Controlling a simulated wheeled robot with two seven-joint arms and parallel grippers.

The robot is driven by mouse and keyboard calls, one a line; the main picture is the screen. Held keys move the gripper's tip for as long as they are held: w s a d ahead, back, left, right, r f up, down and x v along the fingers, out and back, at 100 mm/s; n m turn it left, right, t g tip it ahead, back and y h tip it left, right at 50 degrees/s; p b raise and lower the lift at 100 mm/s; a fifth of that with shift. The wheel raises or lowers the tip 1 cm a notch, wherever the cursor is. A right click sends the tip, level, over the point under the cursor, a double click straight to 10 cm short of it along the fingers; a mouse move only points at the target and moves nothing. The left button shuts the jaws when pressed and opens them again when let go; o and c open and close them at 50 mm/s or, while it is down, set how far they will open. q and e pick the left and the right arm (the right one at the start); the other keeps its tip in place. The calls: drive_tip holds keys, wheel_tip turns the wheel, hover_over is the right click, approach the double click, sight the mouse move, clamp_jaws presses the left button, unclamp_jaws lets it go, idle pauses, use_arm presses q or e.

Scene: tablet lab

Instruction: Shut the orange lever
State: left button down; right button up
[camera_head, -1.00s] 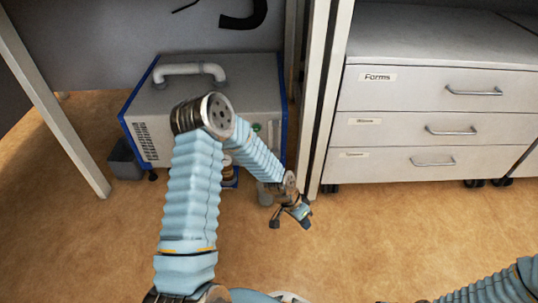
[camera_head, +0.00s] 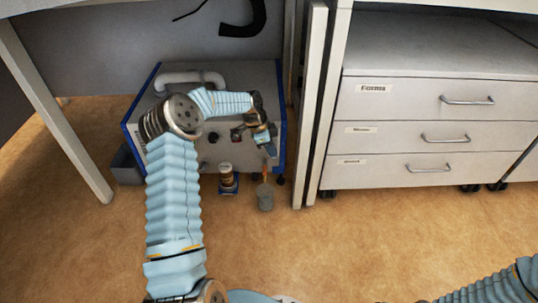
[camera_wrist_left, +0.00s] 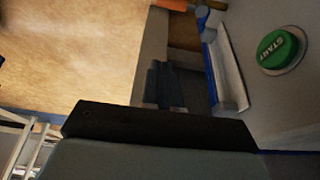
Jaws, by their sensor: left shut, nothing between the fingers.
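The orange lever (camera_head: 266,174) shows as a small orange piece low at the right front of the grey-and-blue machine (camera_head: 226,80), above a grey cup (camera_head: 265,197). An orange piece (camera_wrist_left: 174,4) also shows at the top edge of the wrist view, beside a pale cylindrical part. My left gripper (camera_head: 269,147) is shut and empty at the machine's right front, a little above the orange lever. Its dark fingers (camera_wrist_left: 167,84) show in the wrist view, with no contact with the orange piece seen. My right gripper is out of view.
A green START button (camera_wrist_left: 278,48) is on the machine front in the wrist view. A brown bottle (camera_head: 227,175) stands at the machine's front. A table leg (camera_head: 309,120) and a drawer cabinet (camera_head: 430,130) are to the right. The floor in front is clear.

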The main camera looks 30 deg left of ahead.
sight(265, 168)
use_arm(q)
wheel_tip(265, 168, down, 9)
drive_tip(key=b, duration=0.1)
drive_tip(key=shift+s+a+r+b, duration=0.2)
drive_tip(key=shift+s+a+b, duration=0.05)
drive_tip(key=shift+a+b, duration=0.2)
drive_tip(key=shift+s+a, duration=0.1)
